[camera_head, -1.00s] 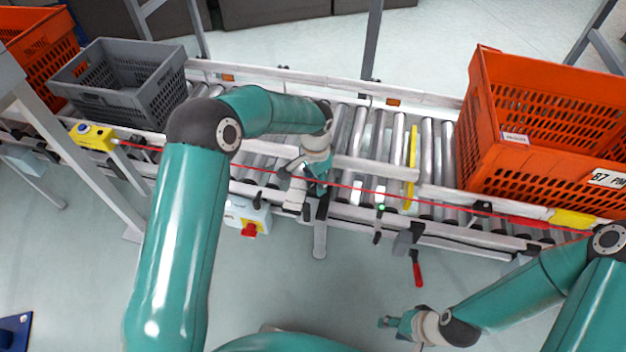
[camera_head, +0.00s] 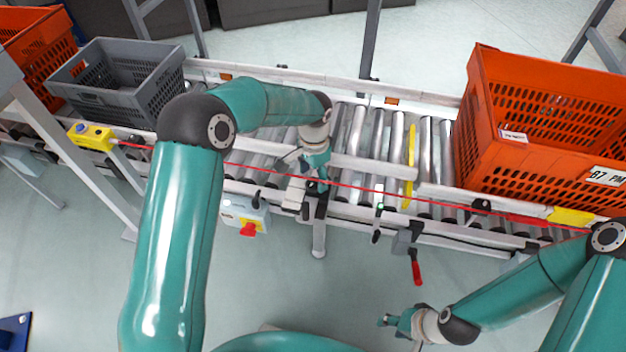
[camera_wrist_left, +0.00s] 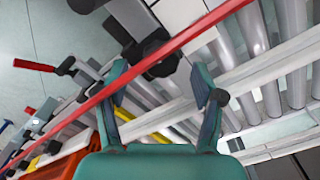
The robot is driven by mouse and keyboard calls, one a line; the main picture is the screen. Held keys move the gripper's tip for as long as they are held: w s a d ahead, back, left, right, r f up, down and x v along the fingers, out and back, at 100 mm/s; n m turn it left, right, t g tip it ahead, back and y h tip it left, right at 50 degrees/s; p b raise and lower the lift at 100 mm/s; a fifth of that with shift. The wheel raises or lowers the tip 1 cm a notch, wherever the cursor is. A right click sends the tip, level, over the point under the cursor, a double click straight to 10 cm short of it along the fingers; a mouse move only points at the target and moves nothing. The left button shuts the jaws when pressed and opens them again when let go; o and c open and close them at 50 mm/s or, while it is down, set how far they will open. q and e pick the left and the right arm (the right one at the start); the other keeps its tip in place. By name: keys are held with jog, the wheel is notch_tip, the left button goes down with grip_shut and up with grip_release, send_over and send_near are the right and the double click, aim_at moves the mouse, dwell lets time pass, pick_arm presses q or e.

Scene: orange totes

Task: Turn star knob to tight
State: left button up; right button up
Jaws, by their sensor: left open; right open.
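A black lobed knob, which looks like the star knob (camera_wrist_left: 155,56), shows in the left wrist view just beyond my left fingertips, partly behind a red cord. My left gripper (camera_wrist_left: 157,78) is open, with one finger to each side below the knob and nothing between them. In the head view my left gripper (camera_head: 318,180) is over the near conveyor rail, and the knob is too hidden there to tell apart. My right gripper (camera_head: 386,320) is open and empty above the floor at lower right, away from the conveyor.
The red cord (camera_head: 350,186) runs along the conveyor's near side, across my left gripper. An orange tote (camera_head: 545,150) and a grey crate (camera_head: 122,100) stand on the rollers. A box with a red switch (camera_head: 246,213) and a red-handled lever (camera_head: 416,268) hang at the near rail.

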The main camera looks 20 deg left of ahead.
aim_at(313, 183)
pick_arm(q)
notch_tip(313, 183, up, 9)
jog(key=shift+r, duration=0.2)
jog(key=shift+s, duration=0.1)
